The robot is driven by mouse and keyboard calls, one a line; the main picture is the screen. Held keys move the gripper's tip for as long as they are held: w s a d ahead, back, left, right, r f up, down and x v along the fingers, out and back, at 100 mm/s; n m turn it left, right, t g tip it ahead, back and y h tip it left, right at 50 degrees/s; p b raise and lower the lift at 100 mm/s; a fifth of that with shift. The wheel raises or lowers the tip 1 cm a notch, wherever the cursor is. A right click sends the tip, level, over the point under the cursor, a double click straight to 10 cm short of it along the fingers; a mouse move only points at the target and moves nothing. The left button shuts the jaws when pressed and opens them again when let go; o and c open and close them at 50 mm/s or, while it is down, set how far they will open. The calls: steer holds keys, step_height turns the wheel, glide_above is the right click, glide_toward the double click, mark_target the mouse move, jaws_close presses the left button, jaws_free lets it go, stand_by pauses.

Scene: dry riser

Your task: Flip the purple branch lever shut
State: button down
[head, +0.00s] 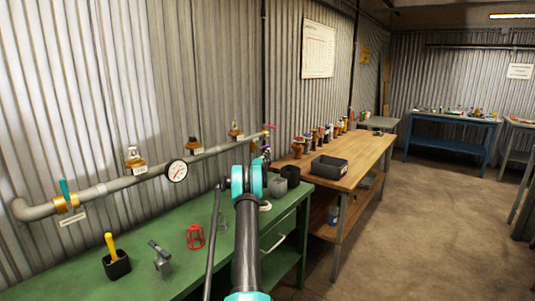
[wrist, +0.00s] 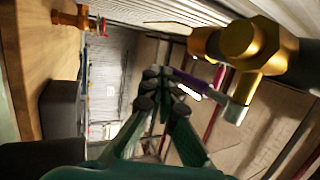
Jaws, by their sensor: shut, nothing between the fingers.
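The purple branch lever (wrist: 186,79) shows in the wrist view as a thin bar running left from the brass branch valve (wrist: 245,45). My gripper (wrist: 160,88) is shut and empty, with its dark fingertips close beside the lever's free end. I cannot tell whether they touch. In the head view a small part of the purple lever (head: 266,148) shows at the right end of the grey pipe (head: 130,178). My arm hides my fingers and most of the branch valve there.
A pink-red lever (head: 270,127) sits just above the branch. A gauge (head: 176,171) and a teal-handled valve (head: 66,194) are on the pipe further left. Below is a green bench (head: 150,270) with loose items; a wooden bench (head: 350,165) stands to the right. Floor beyond is clear.

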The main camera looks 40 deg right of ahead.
steer(key=s+a, duration=0.6)
steer(key=a, duration=0.5)
steer(key=shift+s+f, duration=0.15)
steer(key=shift+s, duration=0.05)
steer(key=shift+s, duration=0.1)
